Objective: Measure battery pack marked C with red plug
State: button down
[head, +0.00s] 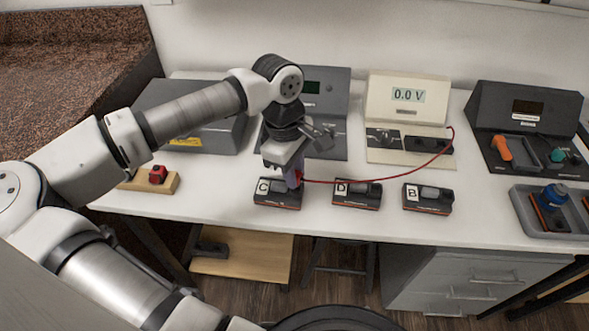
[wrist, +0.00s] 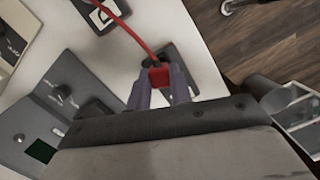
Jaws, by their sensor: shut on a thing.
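The battery pack marked C (head: 268,197) is a dark box with a white letter label at the front of the table. My gripper (head: 297,179) is directly above its right part. In the wrist view my gripper (wrist: 160,88) is shut on the red plug (wrist: 159,75), whose red cable (wrist: 136,38) leads away. In the head view the cable (head: 380,178) runs to the cream meter (head: 408,97), which reads 0.0 V. Whether the plug touches or sits in pack C cannot be told, as the fingers hide the contact.
Packs D (head: 356,194) and B (head: 428,199) stand to the right of C. A wooden block with a red piece (head: 157,174) is at the left. Grey devices stand behind, and a grey tray (head: 526,226) is at the right. The table's front edge is close to the packs.

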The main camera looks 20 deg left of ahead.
jog(key=shift+f+b, duration=1)
jog(key=shift+b, duration=0.45)
dwell(1.5)
jog(key=c, duration=0.9)
grip_release()
jog(key=shift+r, duration=0.25)
jog(key=shift+r+p, duration=0.55)
jog(key=shift+r, duration=0.7)
jog(key=shift+r, duration=0.1)
jog(key=shift+r+p, duration=1.45)
jog(key=shift+r, duration=1.5)
